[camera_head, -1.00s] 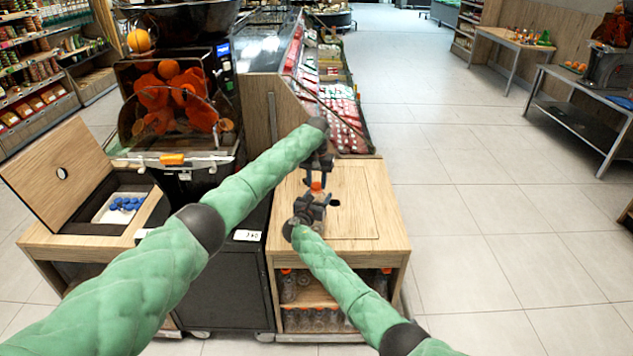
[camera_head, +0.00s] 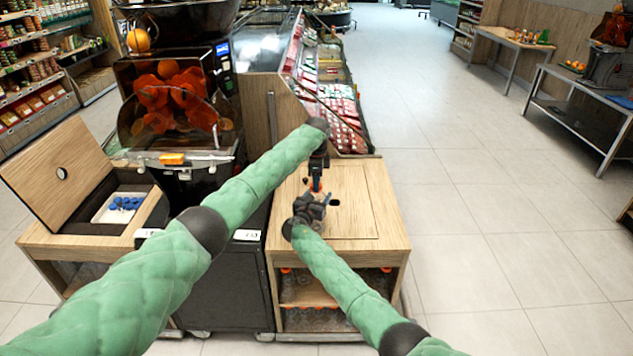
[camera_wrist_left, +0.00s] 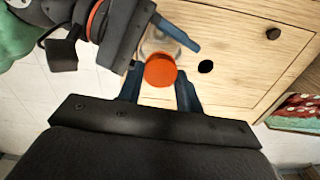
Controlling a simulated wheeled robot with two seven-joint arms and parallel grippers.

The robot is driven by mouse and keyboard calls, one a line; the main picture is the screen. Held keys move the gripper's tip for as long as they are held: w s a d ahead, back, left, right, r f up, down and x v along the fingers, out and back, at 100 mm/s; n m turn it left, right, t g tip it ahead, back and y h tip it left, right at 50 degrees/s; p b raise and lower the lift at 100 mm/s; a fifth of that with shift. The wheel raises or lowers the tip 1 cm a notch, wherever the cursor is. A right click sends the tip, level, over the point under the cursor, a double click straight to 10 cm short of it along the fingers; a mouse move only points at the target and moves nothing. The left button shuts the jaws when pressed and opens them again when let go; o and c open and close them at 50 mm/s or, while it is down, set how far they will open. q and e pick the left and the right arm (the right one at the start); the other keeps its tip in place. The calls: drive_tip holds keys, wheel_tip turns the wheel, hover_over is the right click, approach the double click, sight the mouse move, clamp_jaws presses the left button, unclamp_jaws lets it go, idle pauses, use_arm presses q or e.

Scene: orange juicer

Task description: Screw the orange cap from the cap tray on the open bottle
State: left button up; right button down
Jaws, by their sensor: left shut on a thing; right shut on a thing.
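My left gripper (camera_head: 317,179) is above the cabinet top, its blue fingers on either side of the orange cap (camera_wrist_left: 160,70). The cap also shows small in the head view (camera_head: 316,187). Below it in the left wrist view is the clear bottle (camera_wrist_left: 164,42), mostly hidden by the cap. My right gripper (camera_head: 312,206) is shut on the bottle from the near side; it shows at the top left of the wrist view. The cap lines up over the bottle's top, but I cannot tell how the threads sit. The white cap tray (camera_head: 104,214) at left holds several blue caps.
The wooden cabinet top (camera_head: 370,215) has a small dark hole right of the grippers. Several bottles stand on the shelves below. The orange juicer (camera_head: 175,110) and the opened wooden lid (camera_head: 50,180) are at left.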

use_arm(q)
drive_tip(key=m, duration=0.5)
drive_tip(key=shift+a+m, duration=0.1)
drive_tip(key=shift+m, duration=0.2)
drive_tip(key=m, duration=1.6)
drive_tip(key=shift+a+m, duration=0.1)
drive_tip(key=shift+m, duration=0.2)
drive_tip(key=o, duration=1)
drive_tip(key=shift+c, duration=0.2)
